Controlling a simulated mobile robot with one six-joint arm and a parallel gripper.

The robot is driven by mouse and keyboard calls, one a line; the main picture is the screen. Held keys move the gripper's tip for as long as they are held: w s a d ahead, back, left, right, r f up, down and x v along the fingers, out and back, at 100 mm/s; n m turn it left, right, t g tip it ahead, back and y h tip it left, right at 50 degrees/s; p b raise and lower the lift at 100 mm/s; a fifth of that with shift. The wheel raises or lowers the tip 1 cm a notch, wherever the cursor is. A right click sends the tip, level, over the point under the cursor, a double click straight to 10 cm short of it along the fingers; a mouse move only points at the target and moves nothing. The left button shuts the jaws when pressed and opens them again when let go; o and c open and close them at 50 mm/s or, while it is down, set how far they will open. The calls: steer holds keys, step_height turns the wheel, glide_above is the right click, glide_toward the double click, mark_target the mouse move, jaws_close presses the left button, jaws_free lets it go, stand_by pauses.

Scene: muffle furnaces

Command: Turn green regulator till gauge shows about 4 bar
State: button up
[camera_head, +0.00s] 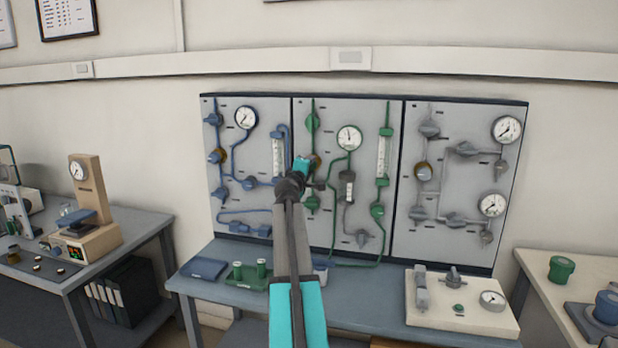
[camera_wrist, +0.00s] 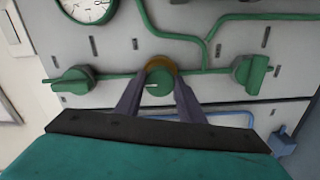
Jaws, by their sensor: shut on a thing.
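The green regulator knob (camera_wrist: 160,82) has a white mark and a brass-coloured body behind it, in the middle of the wrist view. My gripper (camera_wrist: 159,88) has one finger on each side of the knob and is shut on it. In the head view my gripper (camera_head: 313,166) is at the middle panel, and the arm end covers most of the regulator. The green-line gauge (camera_head: 349,137) is round and white; its needle points roughly upward, but the numbers are too small to read. It also shows in the wrist view (camera_wrist: 88,6), cut off by the top edge.
Beside the knob on the green pipe are a green valve (camera_wrist: 72,80) and a green block-like valve (camera_wrist: 250,71). Blue (camera_head: 217,155) and grey (camera_head: 424,171) regulators sit on the neighbouring panels. The bench (camera_head: 375,310) below holds a white valve box (camera_head: 462,302).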

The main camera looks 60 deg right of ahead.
steer(key=shift+f+m+b, duration=0.15)
steer(key=shift+m+b, duration=1.35)
steer(key=shift+b, duration=0.45)
steer(key=shift+m, duration=0.3)
steer(key=o, duration=1)
steer(key=shift+o, duration=0.2)
steer(key=shift+a, duration=0.1)
steer(key=v, duration=1.3)
steer(key=shift+a+b, duration=0.25)
steer(key=shift+b, duration=0.1)
steer(key=shift+s, duration=0.15)
